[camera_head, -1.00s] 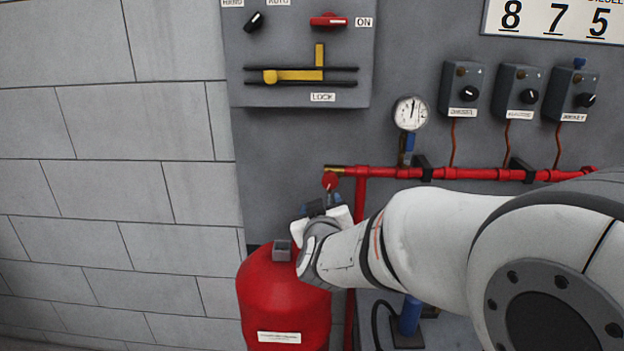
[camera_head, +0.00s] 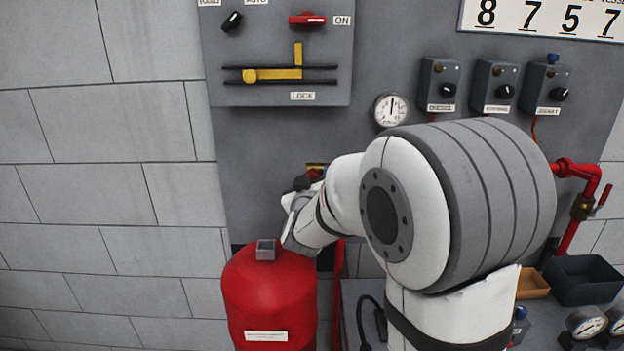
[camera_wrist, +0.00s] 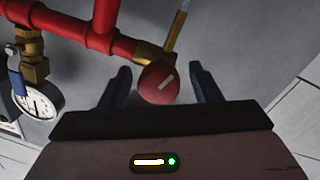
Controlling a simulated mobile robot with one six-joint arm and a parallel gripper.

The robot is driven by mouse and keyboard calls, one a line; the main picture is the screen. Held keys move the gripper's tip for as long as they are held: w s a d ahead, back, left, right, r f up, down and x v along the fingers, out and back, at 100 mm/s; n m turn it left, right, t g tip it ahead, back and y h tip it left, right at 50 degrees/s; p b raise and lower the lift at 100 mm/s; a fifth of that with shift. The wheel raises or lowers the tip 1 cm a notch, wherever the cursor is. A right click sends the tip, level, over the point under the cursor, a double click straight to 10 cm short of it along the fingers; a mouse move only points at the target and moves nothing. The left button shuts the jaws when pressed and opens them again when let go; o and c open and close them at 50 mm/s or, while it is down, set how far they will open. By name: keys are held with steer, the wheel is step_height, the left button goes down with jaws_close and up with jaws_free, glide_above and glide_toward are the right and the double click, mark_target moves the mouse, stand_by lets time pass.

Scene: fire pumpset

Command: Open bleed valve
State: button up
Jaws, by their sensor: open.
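The bleed valve has a round red knob (camera_wrist: 158,84) with a pale mark, beside a brass fitting (camera_wrist: 150,55) at the end of a red pipe (camera_wrist: 62,24). In the wrist view the knob lies between the two dark fingers of my gripper (camera_wrist: 160,70), which are apart with gaps on both sides. Contact and exact depth cannot be told. In the head view my gripper (camera_head: 303,183) is at the brass pipe end (camera_head: 316,168), and my arm hides most of the pipe and knob.
A red tank (camera_head: 268,295) stands just below my gripper. A pressure gauge (camera_head: 391,109) and several grey switch boxes (camera_head: 438,85) are on the panel. The wrist view shows a gauge (camera_wrist: 38,100) with a blue-handled valve at left. A dark bin (camera_head: 585,278) is at right.

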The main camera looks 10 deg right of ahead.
steer(key=c, duration=1)
steer(key=shift+f+m+b, duration=0.2)
steer(key=shift+m+b, duration=0.4)
steer(key=shift+b, duration=0.25)
steer(key=shift+r+m+b, duration=0.15)
steer(key=shift+m+b, duration=0.35)
steer(key=shift+m, duration=0.1)
steer(key=o, duration=1)
steer(key=v, duration=0.8)
